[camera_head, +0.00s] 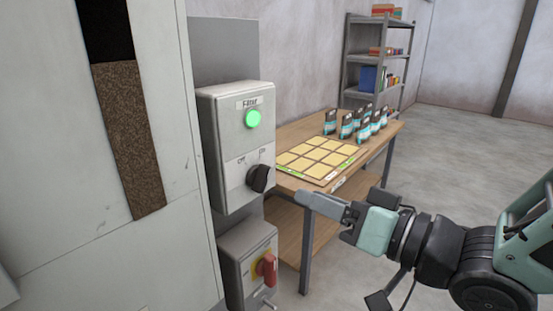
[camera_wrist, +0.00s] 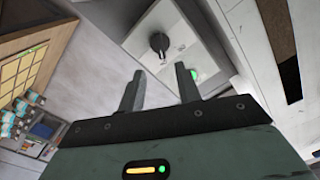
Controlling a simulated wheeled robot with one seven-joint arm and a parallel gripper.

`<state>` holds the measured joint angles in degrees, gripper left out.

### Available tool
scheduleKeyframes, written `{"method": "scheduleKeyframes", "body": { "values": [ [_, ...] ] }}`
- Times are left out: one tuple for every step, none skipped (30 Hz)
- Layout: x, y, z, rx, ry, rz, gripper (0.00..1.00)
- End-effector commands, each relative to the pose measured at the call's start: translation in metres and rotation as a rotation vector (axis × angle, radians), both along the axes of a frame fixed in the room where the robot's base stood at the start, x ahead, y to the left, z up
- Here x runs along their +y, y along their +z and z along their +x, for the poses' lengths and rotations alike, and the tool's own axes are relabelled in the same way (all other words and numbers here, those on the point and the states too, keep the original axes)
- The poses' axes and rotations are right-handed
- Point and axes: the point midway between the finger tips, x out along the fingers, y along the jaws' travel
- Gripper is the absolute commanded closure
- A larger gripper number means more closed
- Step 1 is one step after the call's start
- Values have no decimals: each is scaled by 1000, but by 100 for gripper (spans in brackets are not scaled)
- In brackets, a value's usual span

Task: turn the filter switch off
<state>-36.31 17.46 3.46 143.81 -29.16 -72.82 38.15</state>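The grey filter switch box (camera_head: 235,150) hangs on a panel at the left-centre and carries a "Filter" label. Its green lamp (camera_head: 252,119) is lit. The black rotary knob (camera_head: 258,178) is below two small position marks; I cannot tell surely which one it points to. My gripper (camera_head: 320,205) is to the right of the knob and apart from it. In the wrist view my gripper (camera_wrist: 160,78) is open and empty, its two fingers spread, with the knob (camera_wrist: 159,42) beyond and roughly between the fingertips. The lamp (camera_wrist: 193,75) is partly behind the right finger.
A second box (camera_head: 246,262) with a red-on-yellow switch (camera_head: 267,268) is below. A wooden table (camera_head: 290,135) with a grid board (camera_head: 315,160) and several small bags (camera_head: 347,125) stands behind my gripper. A shelf (camera_head: 375,60) is farther back. Floor at right is clear.

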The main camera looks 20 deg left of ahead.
Motion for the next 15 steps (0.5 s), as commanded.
{"method": "scheduleKeyframes", "body": {
  "values": [
    [14, 3, 4, -1, 7, 2, 66],
    [19, 3, 6, -1, 5, 3, 66],
    [27, 2, 9, -2, 7, 2, 66],
    [32, 2, 12, -2, 6, 2, 66],
    [38, 2, 14, -2, 5, 1, 66],
    [44, 2, 17, -2, 5, 2, 66],
    [49, 2, 19, -2, 6, 2, 66],
    [53, 2, 20, -3, 5, 2, 66],
    [58, 2, 23, -3, 4, 2, 66],
    [62, 2, 24, -2, 4, 2, 66],
    [65, 2, 26, -3, 3, 2, 66],
    [68, 2, 28, -2, 3, 2, 66],
    [70, 1, 28, -2, 2, 2, 66],
    [72, 1, 29, -3, 2, 1, 66],
    [74, 1, 30, -1, 3, 1, 66]
  ]
}}
